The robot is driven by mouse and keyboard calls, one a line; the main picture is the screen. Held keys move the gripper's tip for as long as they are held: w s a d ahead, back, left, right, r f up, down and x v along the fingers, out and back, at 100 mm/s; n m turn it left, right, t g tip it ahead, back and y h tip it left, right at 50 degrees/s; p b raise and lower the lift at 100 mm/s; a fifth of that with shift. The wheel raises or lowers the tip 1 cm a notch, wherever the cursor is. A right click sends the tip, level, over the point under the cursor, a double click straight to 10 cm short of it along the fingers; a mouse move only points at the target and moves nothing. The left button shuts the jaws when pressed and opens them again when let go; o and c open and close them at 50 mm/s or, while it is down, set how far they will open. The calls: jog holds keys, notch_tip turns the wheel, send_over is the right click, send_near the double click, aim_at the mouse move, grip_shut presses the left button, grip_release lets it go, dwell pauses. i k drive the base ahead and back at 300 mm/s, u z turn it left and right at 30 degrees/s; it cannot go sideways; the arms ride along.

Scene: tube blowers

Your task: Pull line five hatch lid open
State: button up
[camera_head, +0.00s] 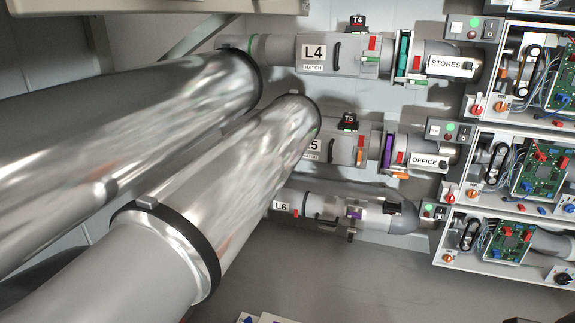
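The line five hatch lid (345,143) is on the middle pipe, with a dark handle (331,150) on its face. Its label (313,149) is partly hidden on the left by the end of my arm link, so only part of "L5 HATCH" reads. The lid looks flush with its housing, as far as it shows. A black T5 tag (349,121) stands on top. A red block (363,138) and an orange block (360,157) are at the right end of the hatch. My gripper is not in view.
L4 (313,52) runs above, with its own handle, and L6 (281,206) runs below. Right of the hatch are a purple gate (387,150) and the OFFICE label (428,160). Open electronics boxes (520,165) line the right side. Floor (350,280) below looks clear.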

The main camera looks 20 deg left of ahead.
aim_at(322, 150)
jog(key=u, duration=0.35)
jog(key=k, duration=0.85)
jog(key=z, duration=0.7)
jog(key=i, duration=1.75)
jog(key=u, duration=0.6)
